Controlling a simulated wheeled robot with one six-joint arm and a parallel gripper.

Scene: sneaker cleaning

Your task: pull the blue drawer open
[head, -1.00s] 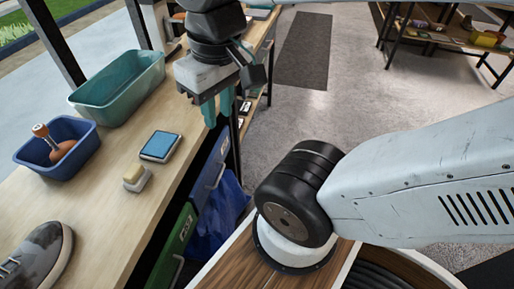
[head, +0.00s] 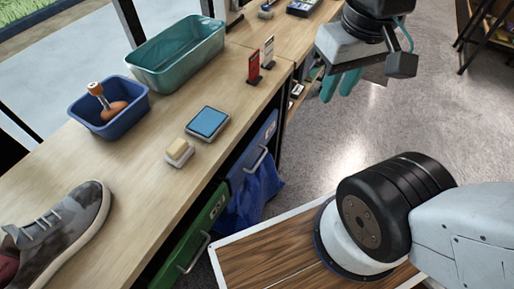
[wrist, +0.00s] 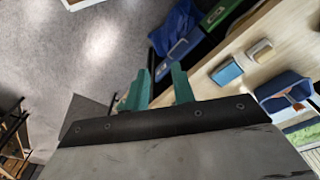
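The blue drawer (head: 250,153) is under the workbench, with a grey bar handle across its front. It looks closed, its front about in line with the bench edge. A blue cloth or bag (head: 254,198) hangs below it. The drawer also shows in the wrist view (wrist: 178,52). My gripper (head: 341,86) has teal fingers and hangs in the air to the right of the drawer, beyond the bench edge. In the wrist view the two fingers (wrist: 158,88) stand apart with nothing between them. They do not touch the drawer or its handle.
A green drawer (head: 195,238) sits nearer, beside the blue one. On the workbench (head: 150,170) are a sneaker (head: 58,235), blue bin (head: 127,118), teal bin (head: 178,55), blue pad (head: 208,121), small brush (head: 179,152) and upright tags. The floor (head: 330,140) right of the bench is clear.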

